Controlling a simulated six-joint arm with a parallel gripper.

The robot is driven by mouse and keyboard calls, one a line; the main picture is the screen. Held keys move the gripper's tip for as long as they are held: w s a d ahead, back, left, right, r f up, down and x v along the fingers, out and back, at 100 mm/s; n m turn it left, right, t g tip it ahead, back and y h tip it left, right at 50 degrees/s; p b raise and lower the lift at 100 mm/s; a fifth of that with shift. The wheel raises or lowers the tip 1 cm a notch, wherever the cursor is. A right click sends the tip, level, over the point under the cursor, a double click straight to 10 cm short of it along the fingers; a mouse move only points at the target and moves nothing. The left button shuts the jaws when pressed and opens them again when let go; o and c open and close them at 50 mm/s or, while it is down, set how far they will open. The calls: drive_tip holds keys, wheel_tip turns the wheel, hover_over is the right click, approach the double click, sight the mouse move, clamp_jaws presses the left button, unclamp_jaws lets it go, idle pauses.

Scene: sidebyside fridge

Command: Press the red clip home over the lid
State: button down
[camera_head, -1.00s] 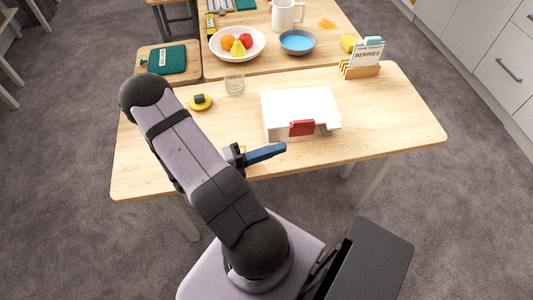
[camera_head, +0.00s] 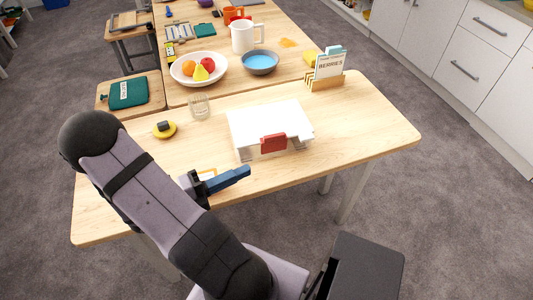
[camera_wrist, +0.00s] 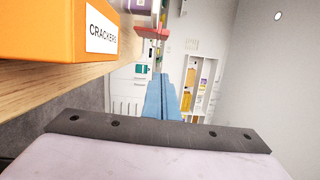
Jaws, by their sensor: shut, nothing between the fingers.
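A white box with a white lid (camera_head: 268,120) stands on the near wooden table. The red clip (camera_head: 273,143) is at its front face, reaching the lid's front edge; I cannot tell how far it is seated. My gripper (camera_head: 246,171), with blue fingers, is shut and empty. It is in front and left of the clip, apart from it, by the table's front edge. In the wrist view my blue fingers (camera_wrist: 163,95) are together. A red piece (camera_wrist: 153,33) shows beyond them, perhaps the clip.
An orange CRACKERS box (camera_wrist: 55,28) is close by in the wrist view. On the near table are a glass (camera_head: 199,106), a yellow round item with a dark top (camera_head: 164,130) and a card holder (camera_head: 325,82). The table right of the white box is clear.

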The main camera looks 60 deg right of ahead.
sight(273, 142)
drive_tip(key=shift+d+r, duration=0.1)
drive_tip(key=s+d+p, duration=0.2)
drive_tip(key=s+d, duration=0.1)
drive_tip(key=d, duration=0.8)
drive_tip(key=shift+p, duration=0.3)
drive_tip(key=shift+r, duration=0.1)
